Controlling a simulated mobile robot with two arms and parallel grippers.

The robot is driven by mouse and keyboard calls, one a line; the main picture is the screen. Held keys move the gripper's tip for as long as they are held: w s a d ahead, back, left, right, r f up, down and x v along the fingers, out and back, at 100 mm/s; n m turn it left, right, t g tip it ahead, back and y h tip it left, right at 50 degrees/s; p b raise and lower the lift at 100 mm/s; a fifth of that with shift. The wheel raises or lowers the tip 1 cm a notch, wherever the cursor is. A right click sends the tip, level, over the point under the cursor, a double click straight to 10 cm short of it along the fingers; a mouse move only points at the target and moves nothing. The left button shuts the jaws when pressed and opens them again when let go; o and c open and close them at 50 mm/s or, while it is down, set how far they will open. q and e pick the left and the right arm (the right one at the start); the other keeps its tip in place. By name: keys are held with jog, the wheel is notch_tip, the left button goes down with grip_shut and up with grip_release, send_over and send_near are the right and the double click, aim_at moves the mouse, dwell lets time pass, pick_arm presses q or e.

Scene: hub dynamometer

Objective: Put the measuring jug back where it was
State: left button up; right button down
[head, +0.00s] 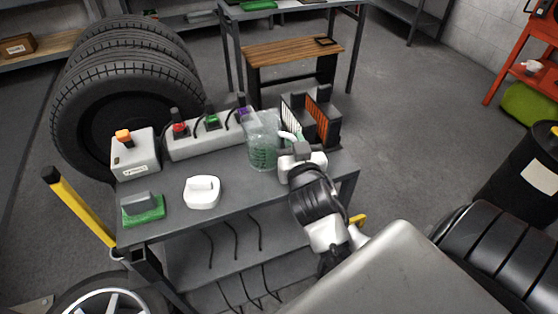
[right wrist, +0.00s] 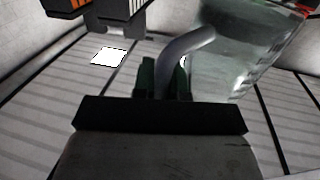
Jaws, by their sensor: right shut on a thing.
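The clear measuring jug (head: 262,141) with green markings is above the back right part of the grey cart top, in front of the charger-like units. My right gripper (head: 288,140) is shut on the jug's pale handle, at the jug's right side. In the right wrist view the handle (right wrist: 186,46) runs down between the dark green finger pads, and the jug's clear wall (right wrist: 240,50) fills the upper right. Whether the jug's base touches the cart or hangs just above it, I cannot tell. My left gripper is not in view.
The front middle of the cart is clear.

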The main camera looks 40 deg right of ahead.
jog(key=shift+w+a+f+b, duration=0.2)
jog(key=shift+w+a+f, duration=0.15)
jog(key=shift+f, duration=0.6)
jog(key=shift+w+a+f+b, duration=0.2)
jog(key=shift+a+f, duration=0.2)
jog(key=shift+f, duration=0.55)
jog(key=shift+w+a+f+b, duration=0.15)
jog(key=shift+w+a+f, duration=0.2)
jog(key=shift+f, duration=0.6)
jog(key=c, duration=1.6)
grip_release()
jog(key=shift+f, duration=0.15)
jog(key=o, duration=0.4)
jog(key=shift+o, duration=0.2)
jog(key=shift+r, duration=0.2)
